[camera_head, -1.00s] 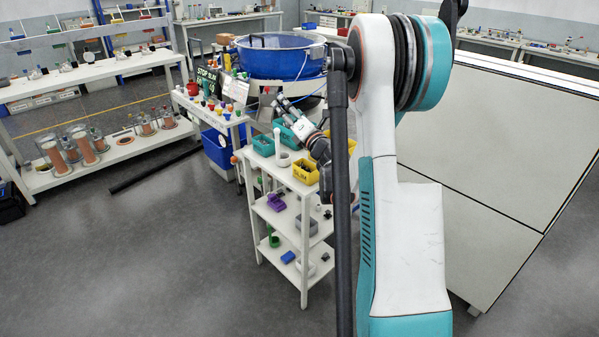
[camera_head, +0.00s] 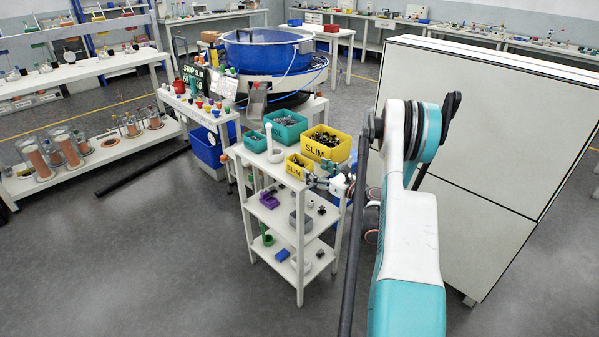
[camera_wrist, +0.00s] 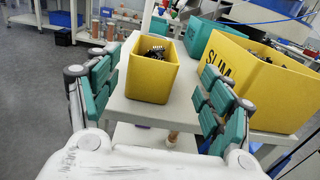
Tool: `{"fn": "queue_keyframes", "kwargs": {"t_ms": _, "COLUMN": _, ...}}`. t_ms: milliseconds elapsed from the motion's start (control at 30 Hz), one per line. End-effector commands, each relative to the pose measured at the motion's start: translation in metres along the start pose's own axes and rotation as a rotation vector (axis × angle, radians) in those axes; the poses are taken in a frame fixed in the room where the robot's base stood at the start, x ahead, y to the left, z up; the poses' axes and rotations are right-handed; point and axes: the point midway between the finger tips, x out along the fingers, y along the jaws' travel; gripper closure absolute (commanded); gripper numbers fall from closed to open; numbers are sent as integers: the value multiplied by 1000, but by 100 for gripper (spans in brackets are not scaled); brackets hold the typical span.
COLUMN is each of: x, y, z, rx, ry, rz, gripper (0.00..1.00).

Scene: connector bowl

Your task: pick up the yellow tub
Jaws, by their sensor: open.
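Two yellow tubs are on the top of the white shelf stand. My gripper (camera_head: 322,183) is just right of the small tub. In the wrist view, my gripper (camera_wrist: 160,72) is open with teal-padded fingers spread wide. The small tub (camera_wrist: 148,82) is ahead in the gap between them, and I see no finger touching it. The larger tub (camera_wrist: 272,92) is beyond the right finger.
Teal bins (camera_head: 287,127) stand behind the yellow tubs, with a white upright part (camera_head: 270,140) left of the small tub. A blue bowl (camera_head: 268,55) is farther back. Lower shelves hold loose parts.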

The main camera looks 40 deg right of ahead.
Motion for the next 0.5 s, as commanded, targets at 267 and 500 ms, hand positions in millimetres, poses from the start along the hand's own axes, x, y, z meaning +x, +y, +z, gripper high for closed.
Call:
{"fn": "queue_keyframes", "kwargs": {"t_ms": 267, "x": 30, "y": 0, "z": 0, "rx": 1, "ry": -1, "rz": -1, "gripper": 27}}
{"fn": "queue_keyframes", "kwargs": {"t_ms": 500, "x": 47, "y": 5, "z": -1, "rx": 2, "ry": -1, "rz": 0, "gripper": 27}}
